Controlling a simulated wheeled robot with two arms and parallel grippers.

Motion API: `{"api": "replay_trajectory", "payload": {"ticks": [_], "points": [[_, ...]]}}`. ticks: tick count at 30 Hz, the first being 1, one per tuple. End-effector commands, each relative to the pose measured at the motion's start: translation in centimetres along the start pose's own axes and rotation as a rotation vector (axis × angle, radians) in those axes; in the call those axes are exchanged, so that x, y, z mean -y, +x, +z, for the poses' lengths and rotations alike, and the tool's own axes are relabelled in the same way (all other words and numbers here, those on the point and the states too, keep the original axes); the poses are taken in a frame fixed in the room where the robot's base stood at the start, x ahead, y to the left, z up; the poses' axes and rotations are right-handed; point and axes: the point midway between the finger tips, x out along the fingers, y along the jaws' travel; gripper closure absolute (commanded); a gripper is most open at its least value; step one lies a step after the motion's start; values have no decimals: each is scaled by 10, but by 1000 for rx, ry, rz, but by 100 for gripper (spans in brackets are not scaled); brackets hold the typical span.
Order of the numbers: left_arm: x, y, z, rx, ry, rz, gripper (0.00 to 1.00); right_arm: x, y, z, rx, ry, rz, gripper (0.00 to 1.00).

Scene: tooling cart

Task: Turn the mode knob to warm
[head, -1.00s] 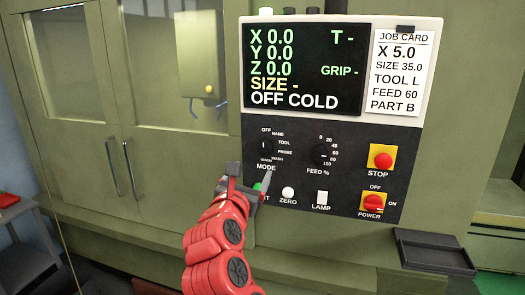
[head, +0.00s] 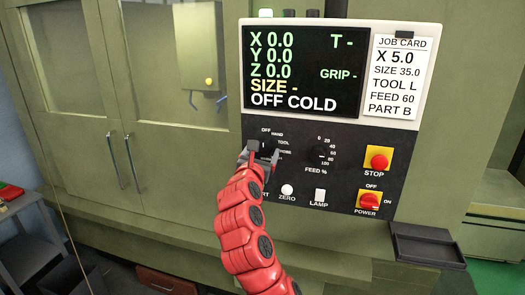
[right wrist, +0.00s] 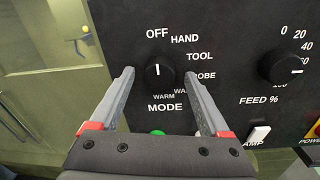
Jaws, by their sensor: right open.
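The mode knob (right wrist: 159,76) is a black round knob on the dark control panel (right wrist: 235,85), with its white mark pointing up, close to OFF. In the head view my right gripper (head: 263,153) covers most of the knob. My left gripper is not in view.
The screen (head: 303,70) reads OFF COLD. The feed knob (head: 320,153) is right of the mode knob. A red stop button (head: 376,161), power switch (head: 369,202), lamp switch (head: 320,195) and white zero button (head: 287,190) are nearby. A dark tray (head: 428,245) is at lower right.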

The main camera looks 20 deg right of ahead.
Motion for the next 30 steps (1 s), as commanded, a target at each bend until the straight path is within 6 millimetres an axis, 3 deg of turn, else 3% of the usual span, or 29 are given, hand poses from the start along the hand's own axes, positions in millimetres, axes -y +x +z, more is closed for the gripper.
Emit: {"api": "replay_trajectory", "payload": {"ticks": [2,16,30], "points": [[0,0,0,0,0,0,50,0,0,0,0,0,0,20],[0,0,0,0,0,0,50,0,0,0,0,0,0,100],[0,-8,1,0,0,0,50,0,-1,-2,7,112,3,100]]}}
